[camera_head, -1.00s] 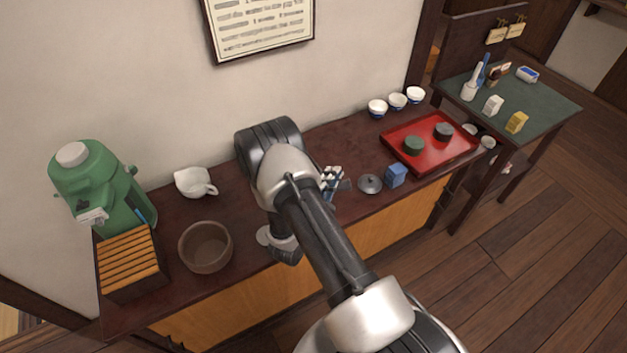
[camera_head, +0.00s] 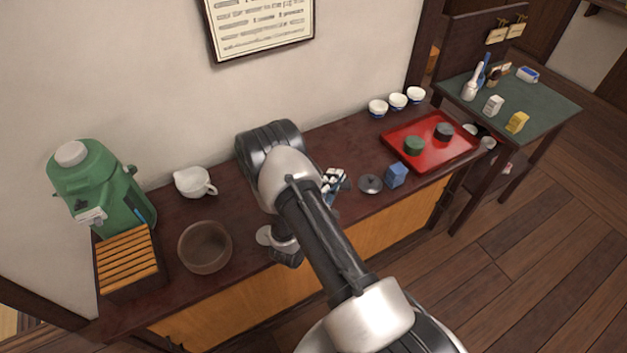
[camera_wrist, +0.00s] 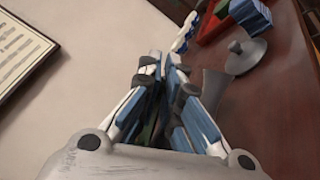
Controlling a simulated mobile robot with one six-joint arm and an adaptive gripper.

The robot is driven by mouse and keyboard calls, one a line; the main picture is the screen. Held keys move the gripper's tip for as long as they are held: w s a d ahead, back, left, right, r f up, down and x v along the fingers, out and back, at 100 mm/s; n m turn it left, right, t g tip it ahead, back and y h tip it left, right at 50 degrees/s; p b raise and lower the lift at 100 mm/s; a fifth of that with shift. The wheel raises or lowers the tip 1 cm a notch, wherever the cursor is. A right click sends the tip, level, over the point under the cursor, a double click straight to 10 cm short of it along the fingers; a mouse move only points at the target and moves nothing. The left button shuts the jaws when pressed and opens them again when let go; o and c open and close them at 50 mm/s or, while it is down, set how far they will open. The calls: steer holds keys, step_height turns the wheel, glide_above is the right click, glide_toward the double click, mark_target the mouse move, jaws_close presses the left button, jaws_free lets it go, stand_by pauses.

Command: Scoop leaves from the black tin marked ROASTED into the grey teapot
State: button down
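A black tin (camera_head: 443,131) stands on the red tray (camera_head: 468,149) at the right of the counter, beside a green tin (camera_head: 413,145). Its marking is too small to read. My gripper (camera_head: 335,180) is over the middle of the counter, left of a grey lid (camera_head: 370,184) and well short of the tins. The wrist view shows its blue and white fingers (camera_wrist: 163,62) near each other; whether they hold anything is unclear. A grey tapered piece (camera_wrist: 213,88) beside the fingers may be part of the teapot. The teapot cannot be made out in the head view. No scoop is clear.
A blue box (camera_head: 395,175) stands between the lid and tray. Several white cups (camera_head: 397,101) line the wall. To the left are a white pitcher (camera_head: 194,182), a brown bowl (camera_head: 205,247), a green dispenser (camera_head: 100,185) and a slatted box (camera_head: 128,263). A side table (camera_head: 540,110) stands right.

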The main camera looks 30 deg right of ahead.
steer(key=shift+s+f+m, duration=0.1)
steer(key=shift+f+m, duration=0.15)
steer(key=shift+m, duration=0.15)
steer(key=shift+s+d+r+m+b, duration=0.1)
steer(key=shift+r+m+b, duration=0.1)
steer(key=shift+m, duration=0.25)
steer(key=shift+s+d+r+m+b, duration=0.1)
steer(key=shift+m+b, duration=0.05)
steer(key=shift+m, duration=0.3)
steer(key=shift+s+r+m+g+h+b, duration=0.1)
steer(key=shift+m+b, duration=0.15)
steer(key=shift+m, duration=0.35)
steer(key=shift+w+r+m+g+h+b, duration=0.1)
steer(key=shift+m+b, duration=0.1)
steer(key=shift+m, duration=0.4)
steer(key=shift+s+r+m+g+h+b, duration=0.1)
steer(key=shift+m+b, duration=0.15)
steer(key=shift+m, duration=0.35)
stand_by(0.6)
steer(key=shift+f+m, duration=0.6)
steer(key=shift+m, duration=0.3)
steer(key=shift+w+r+m, duration=0.2)
steer(key=shift+m, duration=0.9)
stand_by(0.5)
